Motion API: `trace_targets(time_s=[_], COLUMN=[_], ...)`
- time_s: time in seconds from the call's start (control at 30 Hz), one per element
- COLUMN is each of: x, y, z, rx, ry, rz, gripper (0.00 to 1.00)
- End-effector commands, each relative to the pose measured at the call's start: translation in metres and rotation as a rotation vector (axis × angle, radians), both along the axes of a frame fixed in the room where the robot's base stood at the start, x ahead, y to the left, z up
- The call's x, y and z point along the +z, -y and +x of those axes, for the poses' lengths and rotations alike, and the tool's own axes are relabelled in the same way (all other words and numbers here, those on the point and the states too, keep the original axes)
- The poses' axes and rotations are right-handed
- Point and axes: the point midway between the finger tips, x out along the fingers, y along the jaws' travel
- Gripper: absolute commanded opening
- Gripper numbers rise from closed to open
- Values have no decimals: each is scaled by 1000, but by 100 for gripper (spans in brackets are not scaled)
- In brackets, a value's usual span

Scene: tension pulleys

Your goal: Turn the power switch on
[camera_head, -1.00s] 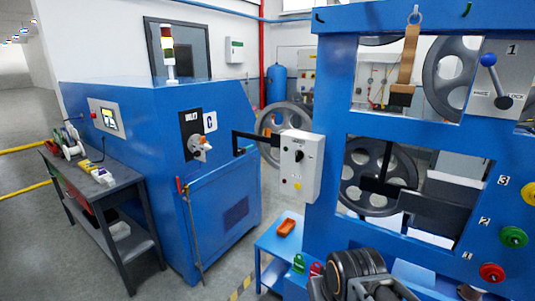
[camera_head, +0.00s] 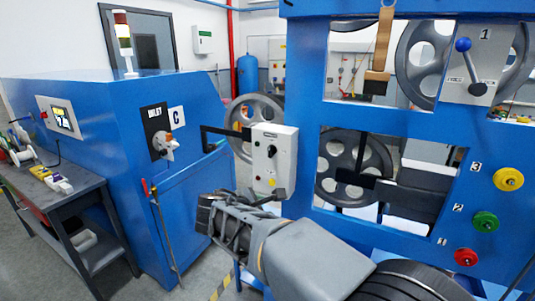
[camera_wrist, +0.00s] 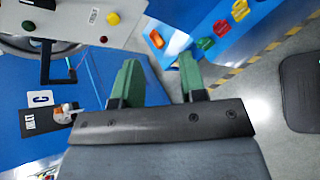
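A rotary switch with a pale handle (camera_head: 165,146) sits on a black plate on the blue cabinet, beside a "C" label (camera_head: 176,115). It also shows at the left of the wrist view (camera_wrist: 66,112). I cannot tell which one is the power switch. My gripper (camera_wrist: 160,68) has two green fingers, apart with nothing between them. It touches neither switch. In the head view its fingers are not clear.
A dark side table (camera_head: 80,200) stands along the cabinet. A thin rod (camera_head: 165,235) leans at the cabinet front.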

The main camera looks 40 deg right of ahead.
Motion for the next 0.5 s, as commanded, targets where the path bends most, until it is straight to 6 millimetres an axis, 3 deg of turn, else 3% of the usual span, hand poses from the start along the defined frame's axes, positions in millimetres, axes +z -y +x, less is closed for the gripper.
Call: trace_targets(time_s=[0.2, 0.5], x=[44, 70], y=[12, 18], z=[55, 89], rx=[206, 281], ry=[-248, -387], rz=[-474, -745], gripper=[38, 38])
